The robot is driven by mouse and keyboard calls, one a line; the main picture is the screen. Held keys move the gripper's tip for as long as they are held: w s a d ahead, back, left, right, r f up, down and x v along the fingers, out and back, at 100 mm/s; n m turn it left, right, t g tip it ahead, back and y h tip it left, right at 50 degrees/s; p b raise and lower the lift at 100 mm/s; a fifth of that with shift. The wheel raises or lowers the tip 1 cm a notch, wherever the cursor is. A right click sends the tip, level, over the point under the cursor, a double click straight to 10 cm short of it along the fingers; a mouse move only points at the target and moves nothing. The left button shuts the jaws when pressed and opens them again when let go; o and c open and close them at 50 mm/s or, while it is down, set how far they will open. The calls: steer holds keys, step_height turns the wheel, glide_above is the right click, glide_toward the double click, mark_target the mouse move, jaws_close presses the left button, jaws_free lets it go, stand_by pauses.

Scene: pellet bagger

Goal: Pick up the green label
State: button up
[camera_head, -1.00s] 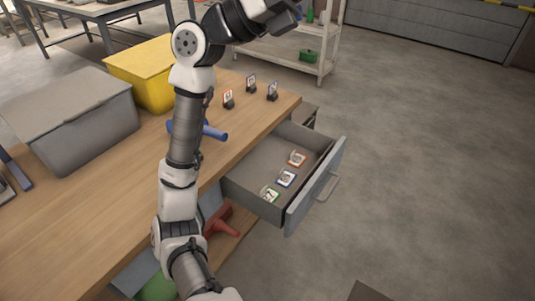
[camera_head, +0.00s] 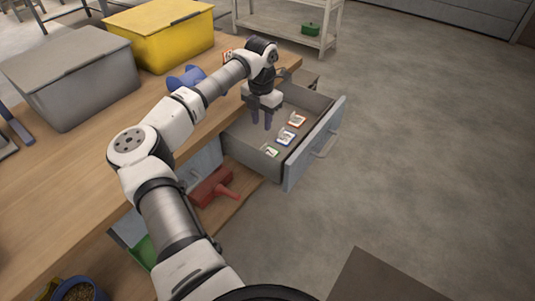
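The green label (camera_head: 271,151) lies in the open drawer (camera_head: 311,149), at the near end of a row of labels. My gripper (camera_head: 261,120) is over the drawer, pointing down, above and a little behind the green label in the picture. Its two fingers are apart with a gap between them, and nothing shows between them. The blue-edged label (camera_head: 285,138) and the orange-red-edged label (camera_head: 297,120) lie farther back in the same drawer. I cannot tell how high the fingertips are above the drawer floor.
The drawer's front panel (camera_head: 318,146) sticks out over open floor on the right. The wooden tabletop (camera_head: 60,185) holds a grey bin (camera_head: 75,85), a yellow bin (camera_head: 165,40) and a blue object (camera_head: 188,78). A red tool (camera_head: 212,190) lies on the lower shelf.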

mark_target(263, 146)
step_height(263, 146, down, 10)
steer(key=shift+s+d+p, duration=0.1)
steer(key=shift+d+p, duration=0.05)
steer(key=shift+p, duration=0.45)
jaws_close()
